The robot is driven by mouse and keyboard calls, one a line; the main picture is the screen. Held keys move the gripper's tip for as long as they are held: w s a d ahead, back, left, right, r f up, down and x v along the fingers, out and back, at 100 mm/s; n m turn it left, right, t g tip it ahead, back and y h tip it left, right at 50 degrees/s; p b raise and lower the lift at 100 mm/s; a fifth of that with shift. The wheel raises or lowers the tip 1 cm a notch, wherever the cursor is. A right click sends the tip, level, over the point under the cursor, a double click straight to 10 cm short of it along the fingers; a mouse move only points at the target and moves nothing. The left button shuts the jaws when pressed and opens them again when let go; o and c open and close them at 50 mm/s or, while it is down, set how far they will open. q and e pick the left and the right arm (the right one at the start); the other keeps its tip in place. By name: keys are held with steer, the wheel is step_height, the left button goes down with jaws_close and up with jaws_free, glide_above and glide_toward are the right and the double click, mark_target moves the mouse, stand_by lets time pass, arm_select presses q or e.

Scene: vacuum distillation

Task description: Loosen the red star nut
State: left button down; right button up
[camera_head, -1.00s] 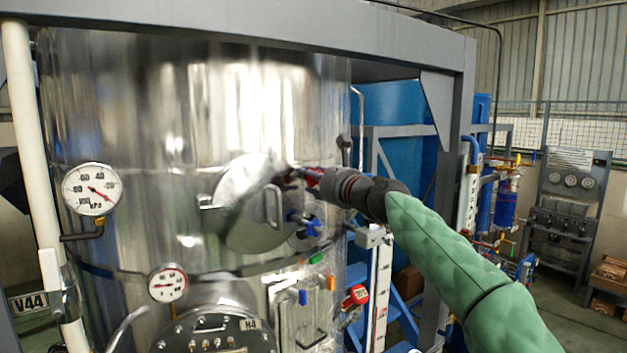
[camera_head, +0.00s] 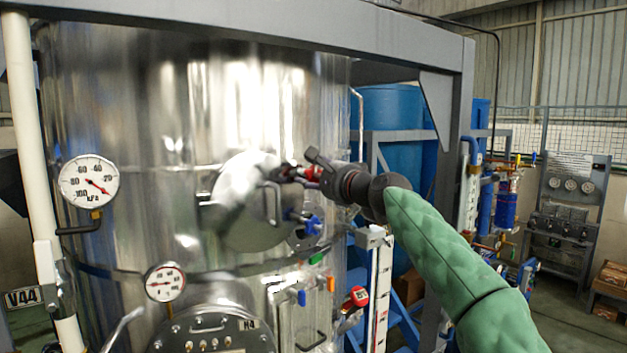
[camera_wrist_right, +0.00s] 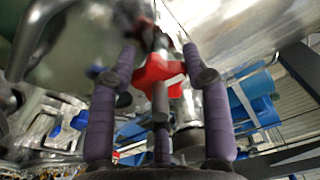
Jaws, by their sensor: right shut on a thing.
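The red star nut (camera_head: 314,173) sits at the right edge of the round hatch (camera_head: 247,203) on the steel tank. In the right wrist view the red star nut (camera_wrist_right: 158,72) lies between my purple fingers, around a grey threaded bolt. My right gripper (camera_head: 312,170) reaches it from the right and is shut on it; the fingers partly hide it in the head view. In the wrist view my right gripper (camera_wrist_right: 155,80) has a finger on either side of the nut and one below. My left gripper is not in view.
A blue knob (camera_head: 313,225) sits just below the red nut on the hatch edge. A handle (camera_head: 272,203) stands out from the hatch. Two dial gauges, one large (camera_head: 89,182), are on the left. A red device (camera_head: 357,297) is lower right. A grey frame surrounds the tank.

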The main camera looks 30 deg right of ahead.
steer(key=n+b, duration=0.1)
steer(key=n, duration=0.3)
steer(key=shift+n, duration=0.3)
steer(key=n+b, duration=0.1)
steer(key=n, duration=0.2)
steer(key=shift+r+n, duration=0.15)
steer(key=shift+n, duration=0.25)
steer(key=n, duration=0.2)
steer(key=n+b, duration=0.1)
steer(key=n, duration=0.1)
steer(key=shift+s+d+r, duration=0.1)
steer(key=shift+r, duration=0.1)
steer(key=n+b, duration=0.1)
steer(key=n, duration=0.4)
steer(key=shift+r, duration=0.1)
steer(key=n, duration=0.3)
steer(key=shift+s+n+b, duration=0.1)
steer(key=shift+n+b, duration=0.2)
steer(key=shift+b, duration=0.05)
steer(key=n, duration=0.3)
steer(key=shift+r+n, duration=0.1)
steer(key=shift+n, duration=0.2)
steer(key=n+b, duration=0.1)
steer(key=n, duration=0.2)
steer(key=shift+n, duration=2)
